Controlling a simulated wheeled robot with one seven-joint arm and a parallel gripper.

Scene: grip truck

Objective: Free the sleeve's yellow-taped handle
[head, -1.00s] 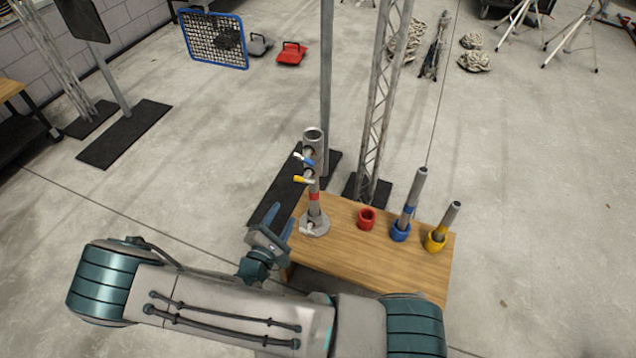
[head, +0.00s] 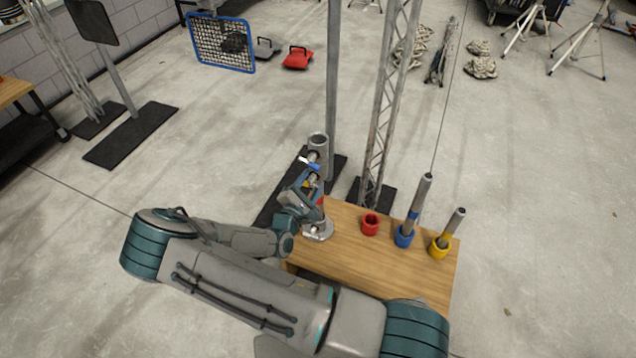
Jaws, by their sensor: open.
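The sleeve (head: 318,142) is a grey metal tube standing upright on a round base (head: 319,231) at the left end of the wooden table. A blue-taped handle (head: 309,163) sticks out to the left near its top. The yellow-taped handle (head: 305,184) is just below that, mostly hidden by my gripper. My gripper (head: 309,187) is open, at the left side of the sleeve at the height of the yellow-taped handle. I cannot tell whether a finger touches the handle. My wrist covers much of the sleeve's lower part; a little red band (head: 321,201) shows.
On the wooden table (head: 385,258) stand a red cup (head: 370,224), a blue cup (head: 404,237) and a yellow cup (head: 440,247); the last two hold upright tubes. A grey pole (head: 333,90) and a lattice truss (head: 387,100) rise just behind the table.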

